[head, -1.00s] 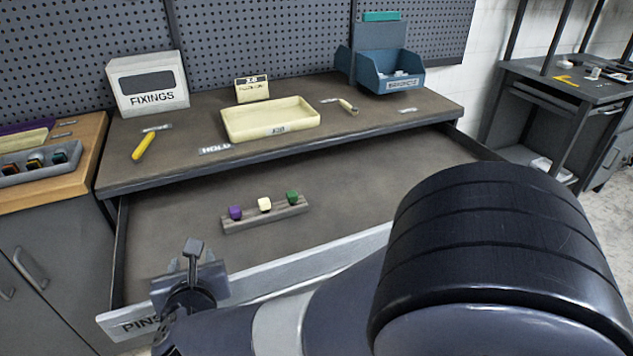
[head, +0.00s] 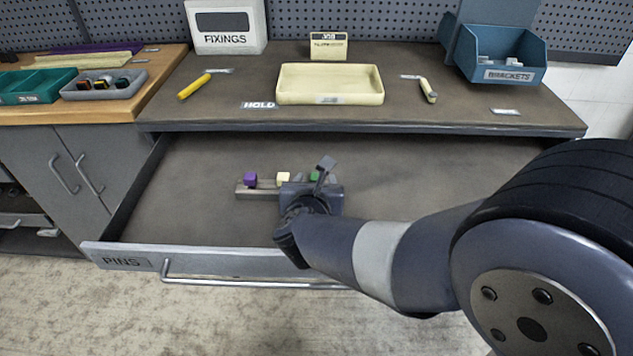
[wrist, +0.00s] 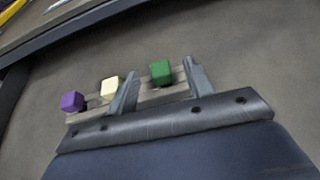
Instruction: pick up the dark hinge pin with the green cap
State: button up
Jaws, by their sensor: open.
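The green cap of the hinge pin (wrist: 161,72) shows in the wrist view between my two fingers; the pin's shaft is hidden. In the head view the green cap (head: 314,176) is partly covered by my gripper (head: 322,178). My gripper (wrist: 160,88) is open, one finger on each side of the green cap, with no visible contact. The pin stands in a grey rack (head: 257,194) inside the open drawer. A cream cap (head: 283,178) and a purple cap (head: 250,179) stand to its left in the same rack.
The open drawer, marked PINS, has a front wall (head: 135,257) and a handle. The drawer floor (head: 190,200) around the rack is clear. The bench edge (head: 350,128) overhangs behind. A cream tray (head: 330,98) and a blue bin (head: 505,72) stand on the bench.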

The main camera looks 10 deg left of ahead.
aim_at(316, 177)
jog(key=shift+x, duration=2.7)
jog(key=shift+c, duration=0.3)
grip_shut()
